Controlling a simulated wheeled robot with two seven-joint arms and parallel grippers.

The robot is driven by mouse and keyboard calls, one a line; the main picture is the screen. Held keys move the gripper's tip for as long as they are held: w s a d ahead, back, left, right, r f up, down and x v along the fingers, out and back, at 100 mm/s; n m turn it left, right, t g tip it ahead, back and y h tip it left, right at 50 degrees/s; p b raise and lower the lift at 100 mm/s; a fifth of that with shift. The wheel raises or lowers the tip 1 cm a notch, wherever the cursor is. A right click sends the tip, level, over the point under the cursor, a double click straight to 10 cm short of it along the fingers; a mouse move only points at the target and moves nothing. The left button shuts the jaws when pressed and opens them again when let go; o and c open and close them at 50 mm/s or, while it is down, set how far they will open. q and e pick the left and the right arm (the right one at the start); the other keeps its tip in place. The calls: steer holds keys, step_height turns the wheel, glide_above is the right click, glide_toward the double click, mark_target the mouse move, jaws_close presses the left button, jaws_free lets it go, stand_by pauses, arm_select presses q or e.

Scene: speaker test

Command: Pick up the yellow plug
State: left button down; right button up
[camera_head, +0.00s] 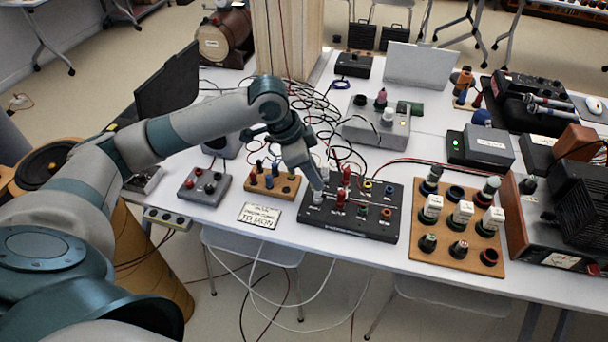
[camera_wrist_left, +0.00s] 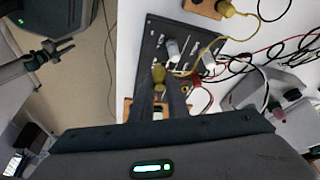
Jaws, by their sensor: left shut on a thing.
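My left gripper (camera_head: 315,184) reaches down over the left part of the black socket box (camera_head: 345,228). In the left wrist view its two dark fingers (camera_wrist_left: 161,88) are shut on the yellow plug (camera_wrist_left: 158,73), at the socket box (camera_wrist_left: 152,45). I cannot tell whether the plug is clear of its socket. The gripper hides it in the head view. A white plug (camera_head: 317,198) stands close by the fingertips. In the left wrist view, my right gripper (camera_wrist_left: 68,45) shows small at the left; its jaw opening is unclear.
Red plugs (camera_head: 341,197) stand beside the gripper, with loose cables behind. A wooden plug block (camera_head: 284,193) is to the left, a larger wooden board (camera_head: 425,256) to the right. A label card (camera_head: 260,215) lies near the table's front edge.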

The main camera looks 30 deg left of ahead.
arm_select(q)
steer(key=shift+s+d+r, duration=0.1)
steer(key=shift+d+r, duration=0.15)
steer(key=shift+d, duration=0.1)
arm_select(e)
steer(key=shift+w+a+r, duration=0.1)
steer(key=shift+w+a, duration=0.1)
steer(key=shift+w, duration=0.1)
steer(key=shift+s, duration=0.15)
steer(key=shift+s+d, duration=0.1)
steer(key=shift+s, duration=0.1)
